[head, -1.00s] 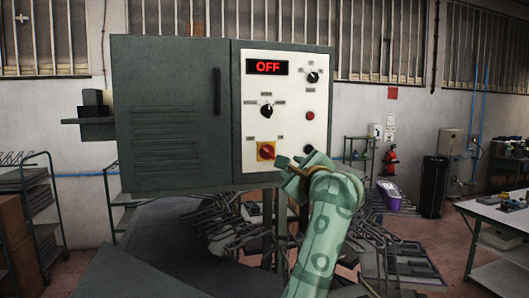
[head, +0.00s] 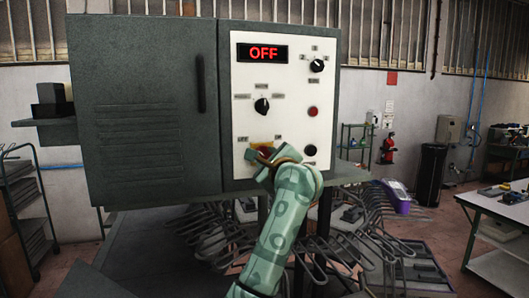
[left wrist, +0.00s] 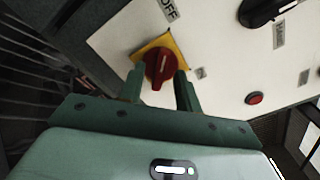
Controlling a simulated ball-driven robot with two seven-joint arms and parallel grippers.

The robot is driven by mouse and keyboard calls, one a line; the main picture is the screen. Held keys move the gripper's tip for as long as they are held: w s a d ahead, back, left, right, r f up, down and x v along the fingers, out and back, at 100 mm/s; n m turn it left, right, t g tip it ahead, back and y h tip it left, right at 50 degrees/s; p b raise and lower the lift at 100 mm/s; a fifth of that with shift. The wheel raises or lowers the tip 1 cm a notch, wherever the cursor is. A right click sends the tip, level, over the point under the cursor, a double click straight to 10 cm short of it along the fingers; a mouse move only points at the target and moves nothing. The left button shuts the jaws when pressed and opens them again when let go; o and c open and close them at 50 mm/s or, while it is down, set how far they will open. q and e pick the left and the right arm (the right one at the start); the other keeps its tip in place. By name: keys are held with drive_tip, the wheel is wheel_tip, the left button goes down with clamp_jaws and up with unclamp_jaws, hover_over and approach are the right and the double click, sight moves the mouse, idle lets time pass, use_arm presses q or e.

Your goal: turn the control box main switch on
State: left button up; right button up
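The control box (head: 145,120) is a dark green cabinet with a white panel (head: 287,90) on its right side. A red display (head: 263,52) at the panel's top reads OFF. The arm rises from below in the head view, with the gripper (head: 262,154) at the switch. My right gripper is not in view.
Above the switch is a black selector knob (head: 262,105); another black knob (head: 317,66) is at the upper right. A red button (head: 313,111) and a black button (head: 311,150) are to the right. Metal racks stand below the box. A worktable (head: 500,215) stands at right.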

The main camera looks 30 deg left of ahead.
use_arm(q)
drive_tip(key=shift+w+a, duration=0.15)
drive_tip(key=shift+a, duration=0.1)
clamp_jaws()
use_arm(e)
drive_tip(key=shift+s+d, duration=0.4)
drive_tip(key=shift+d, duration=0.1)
use_arm(q)
drive_tip(key=shift+m, duration=0.3)
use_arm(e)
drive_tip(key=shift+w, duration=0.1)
use_arm(q)
drive_tip(key=m, duration=0.2)
drive_tip(key=shift+m+b, duration=0.3)
drive_tip(key=shift+b, duration=0.1)
drive_tip(key=m, duration=0.5)
drive_tip(key=shift+d, duration=0.1)
drive_tip(key=m, duration=0.4)
drive_tip(key=shift+w+m+p, duration=0.1)
drive_tip(key=shift+m+p, duration=0.2)
drive_tip(key=shift+m, duration=2.6)
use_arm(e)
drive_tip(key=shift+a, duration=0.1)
